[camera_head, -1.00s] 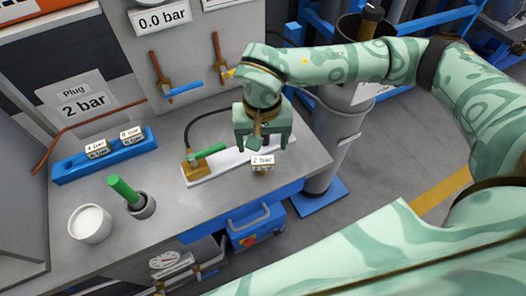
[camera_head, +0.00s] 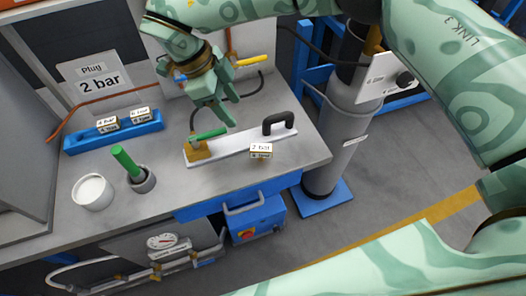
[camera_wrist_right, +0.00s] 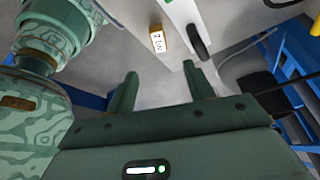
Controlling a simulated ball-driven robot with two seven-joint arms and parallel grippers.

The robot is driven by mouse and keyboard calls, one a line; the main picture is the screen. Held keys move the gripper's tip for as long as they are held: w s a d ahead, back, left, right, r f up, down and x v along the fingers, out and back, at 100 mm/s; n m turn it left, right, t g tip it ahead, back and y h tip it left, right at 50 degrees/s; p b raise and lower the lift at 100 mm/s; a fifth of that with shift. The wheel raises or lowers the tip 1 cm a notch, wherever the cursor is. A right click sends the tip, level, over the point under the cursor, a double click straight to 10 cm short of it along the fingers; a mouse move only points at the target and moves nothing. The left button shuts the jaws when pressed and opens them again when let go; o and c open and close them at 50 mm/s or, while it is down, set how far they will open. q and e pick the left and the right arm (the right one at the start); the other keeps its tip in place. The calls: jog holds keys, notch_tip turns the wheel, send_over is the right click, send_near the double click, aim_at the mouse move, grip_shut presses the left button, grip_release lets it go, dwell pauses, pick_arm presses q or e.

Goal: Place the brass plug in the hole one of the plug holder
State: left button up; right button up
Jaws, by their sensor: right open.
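The brass plug (camera_head: 261,151), a small block with a white "2 bar" label, stands on the grey bench near its front edge, in front of the white bar. It also shows in the right wrist view (camera_wrist_right: 157,40), beyond my fingertips and apart from them. The blue plug holder (camera_head: 74,145) lies at the back left of the bench. Labelled plugs (camera_head: 139,115) stand in its middle and right; its left end looks bare, and its holes cannot be made out. My right gripper (camera_head: 224,112) is open and empty above the white bar, behind and left of the plug. My left gripper is out of view.
The white bar (camera_head: 235,145) carries a black handle and a brass block with a green lever. A cup with a green-handled tool (camera_head: 141,180) and a white pot (camera_head: 93,191) stand at the left front. A grey cylinder (camera_head: 335,140) stands right of the bench.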

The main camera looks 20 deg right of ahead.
aim_at(260, 147)
jog(key=b+x, duration=0.1)
jog(key=x, duration=1.4)
jog(key=shift+s+d+b, duration=0.1)
jog(key=shift+s+b, duration=0.1)
jog(key=shift+b, duration=0.1)
jog(key=shift+r, duration=0.1)
grip_shut()
